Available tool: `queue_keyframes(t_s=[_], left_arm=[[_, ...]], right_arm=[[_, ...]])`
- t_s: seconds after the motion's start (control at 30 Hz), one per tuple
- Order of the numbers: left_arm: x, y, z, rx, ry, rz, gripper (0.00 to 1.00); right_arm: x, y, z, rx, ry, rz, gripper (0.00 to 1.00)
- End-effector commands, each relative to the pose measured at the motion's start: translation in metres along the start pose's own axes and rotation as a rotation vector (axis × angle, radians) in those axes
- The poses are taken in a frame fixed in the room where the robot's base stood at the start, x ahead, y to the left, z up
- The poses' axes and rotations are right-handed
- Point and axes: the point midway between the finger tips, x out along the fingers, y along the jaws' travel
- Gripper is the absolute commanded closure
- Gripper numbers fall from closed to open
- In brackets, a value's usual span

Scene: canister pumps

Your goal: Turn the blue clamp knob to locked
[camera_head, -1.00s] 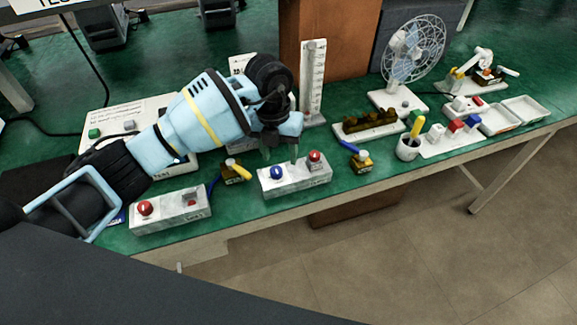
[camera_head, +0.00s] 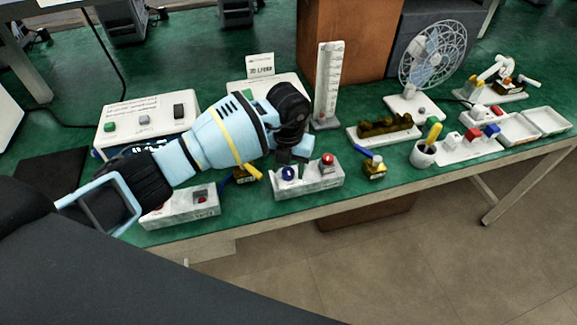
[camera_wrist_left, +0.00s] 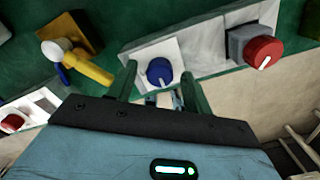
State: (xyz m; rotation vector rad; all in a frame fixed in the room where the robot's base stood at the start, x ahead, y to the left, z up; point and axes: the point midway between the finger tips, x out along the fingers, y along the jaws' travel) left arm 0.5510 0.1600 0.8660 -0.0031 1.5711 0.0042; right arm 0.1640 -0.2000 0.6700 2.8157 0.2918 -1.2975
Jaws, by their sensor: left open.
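The blue clamp knob (camera_head: 288,174) is on the left part of a white block (camera_head: 318,188) near the table's front edge. In the left wrist view the blue knob (camera_wrist_left: 160,72) has a white mark at its lower side and sits on a white plate. My left gripper (camera_head: 294,165) is open, with its fingers at or just above the knob. In the left wrist view the two green fingers (camera_wrist_left: 160,84) stand on either side of the knob; I cannot tell whether they touch it. My right gripper is not in view.
A red knob (camera_head: 327,160) is on the same block, to the right. A white gauge column (camera_head: 328,85) stands behind.

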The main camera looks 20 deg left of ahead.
Motion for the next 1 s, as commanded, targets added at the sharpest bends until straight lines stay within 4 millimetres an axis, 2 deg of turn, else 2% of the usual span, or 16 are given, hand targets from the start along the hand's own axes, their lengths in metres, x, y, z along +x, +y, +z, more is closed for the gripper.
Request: queue_keyframes(t_s=[0.3,0.63,1.0], left_arm=[[0.0023,-0.0002,0.0001,0.0,-0.001,-0.001,0.51],[0.0021,-0.0002,0.0001,0.0,-0.001,-0.001,0.94],[0.0013,0.0,0.0005,0.062,-0.002,0.0,0.94]], right_arm=[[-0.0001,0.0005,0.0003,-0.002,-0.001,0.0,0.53],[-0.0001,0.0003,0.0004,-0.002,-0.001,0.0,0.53],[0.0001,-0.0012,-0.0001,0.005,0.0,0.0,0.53]])
